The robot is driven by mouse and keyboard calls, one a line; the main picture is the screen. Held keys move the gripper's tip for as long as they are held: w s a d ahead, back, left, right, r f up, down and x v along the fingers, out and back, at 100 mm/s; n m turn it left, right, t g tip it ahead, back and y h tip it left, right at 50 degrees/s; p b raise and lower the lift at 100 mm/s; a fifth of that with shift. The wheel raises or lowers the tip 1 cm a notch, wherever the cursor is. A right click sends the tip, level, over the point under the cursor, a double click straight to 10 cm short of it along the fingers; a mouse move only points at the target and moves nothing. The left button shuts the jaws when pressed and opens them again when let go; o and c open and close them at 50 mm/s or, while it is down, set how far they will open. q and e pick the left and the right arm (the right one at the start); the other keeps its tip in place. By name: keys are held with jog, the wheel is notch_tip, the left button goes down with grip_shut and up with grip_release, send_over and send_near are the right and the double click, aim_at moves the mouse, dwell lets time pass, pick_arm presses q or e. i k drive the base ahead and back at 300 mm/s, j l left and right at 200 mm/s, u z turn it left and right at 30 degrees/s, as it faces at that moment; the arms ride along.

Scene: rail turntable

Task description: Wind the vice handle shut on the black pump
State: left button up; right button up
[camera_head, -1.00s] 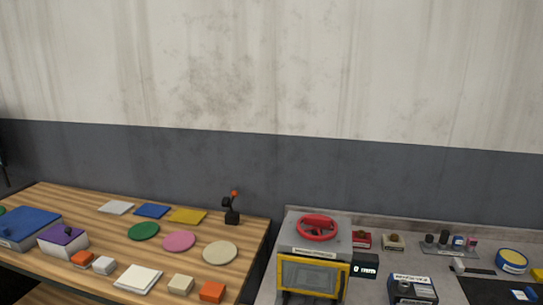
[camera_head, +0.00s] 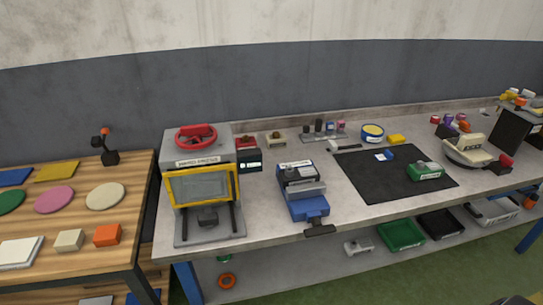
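The blue vice (camera_head: 308,206) stands at the front edge of the grey workbench, left of the black mat. It has pale grey jaw parts on top and a dark labelled block at its back. Its dark handle (camera_head: 320,231) sticks out at the front, past the bench edge. I cannot tell for sure which thing is the black pump. A small black object (camera_head: 207,217) sits inside the yellow-framed machine. Whether anything is between the vice jaws is too small to tell. Neither of my grippers is in view.
The machine with the red handwheel (camera_head: 196,136) stands left of the vice. The black mat (camera_head: 375,185) carries a green box (camera_head: 425,171). Bins (camera_head: 401,235) lie on the shelf below. A wooden table (camera_head: 135,190) with coloured discs adjoins on the left.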

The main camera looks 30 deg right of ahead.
aim_at(318, 230)
jog(key=z, duration=1.25)
